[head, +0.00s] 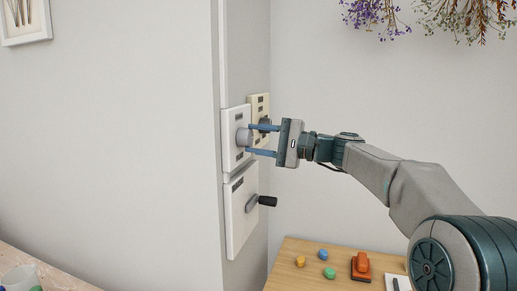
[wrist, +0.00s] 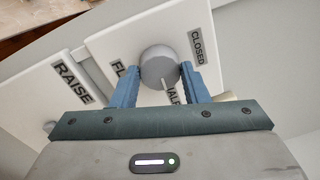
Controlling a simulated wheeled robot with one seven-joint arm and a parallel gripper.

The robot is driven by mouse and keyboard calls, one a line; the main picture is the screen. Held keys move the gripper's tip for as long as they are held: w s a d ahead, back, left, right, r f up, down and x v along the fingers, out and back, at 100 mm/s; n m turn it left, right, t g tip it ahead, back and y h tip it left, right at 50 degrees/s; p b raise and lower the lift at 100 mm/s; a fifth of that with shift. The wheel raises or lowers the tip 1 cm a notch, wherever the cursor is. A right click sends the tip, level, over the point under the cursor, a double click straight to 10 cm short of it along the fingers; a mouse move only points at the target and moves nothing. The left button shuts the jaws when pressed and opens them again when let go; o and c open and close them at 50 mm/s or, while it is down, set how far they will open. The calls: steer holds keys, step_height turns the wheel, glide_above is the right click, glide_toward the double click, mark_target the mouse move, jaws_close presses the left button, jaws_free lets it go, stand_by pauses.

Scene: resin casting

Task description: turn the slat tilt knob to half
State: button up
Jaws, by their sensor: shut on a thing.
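The slat tilt knob (head: 243,137) is a round grey knob on a cream panel (head: 232,163) on the wall's narrow face. It also shows in the wrist view (wrist: 158,62). My gripper (head: 249,139) has one blue finger on each side of the knob and is shut on it; the fingers also show in the wrist view (wrist: 160,68). A pale pointer line on the knob points toward the partly hidden HALF label (wrist: 174,96). The CLOSED label (wrist: 197,47) is to the right, and a partly hidden label beginning FL (wrist: 118,69) is to the left.
A panel with a dark crank handle (head: 267,201) sits just below. Another panel (head: 260,102) with a dark knob is close behind my fingers. A wooden table (head: 295,262) below holds coloured pieces and an orange object (head: 361,267). Dried flowers (head: 460,15) hang top right.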

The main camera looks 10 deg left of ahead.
steer(key=shift+n, duration=0.3)
steer(key=o, duration=1)
steer(key=d, duration=0.4)
steer(key=s+d, duration=0.1)
steer(key=d, duration=0.4)
steer(key=s+d+b, duration=0.1)
steer(key=d, duration=0.3)
steer(key=shift+d+f, duration=0.35)
